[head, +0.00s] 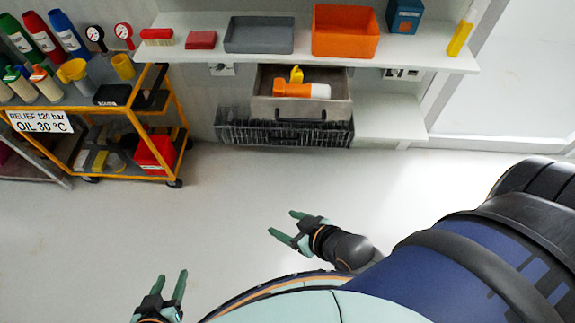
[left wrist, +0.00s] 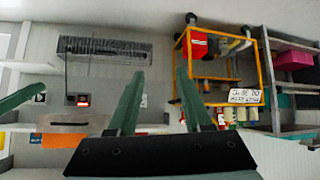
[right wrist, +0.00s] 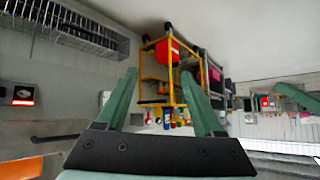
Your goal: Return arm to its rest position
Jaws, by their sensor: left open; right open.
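My left gripper (head: 172,285) is at the bottom left of the head view, over bare floor. Its two green fingers are apart with nothing between them; they also show in the left wrist view (left wrist: 157,92). My right gripper (head: 284,226) is right of it and farther up in the head view, also over bare floor. Its green fingers are apart and empty, as the right wrist view (right wrist: 165,90) shows too. Both grippers are well apart from the shelf and the cart. My large blue and black arm links fill the lower right of the head view.
A yellow cart (head: 130,112) with bottles, gauges and a sign stands at the upper left. A white wall shelf (head: 430,54) holds an orange bin (head: 345,32) and a grey tray (head: 259,36). Below it, an open drawer (head: 300,108) holds an orange-and-white bottle (head: 302,90). The floor between is clear.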

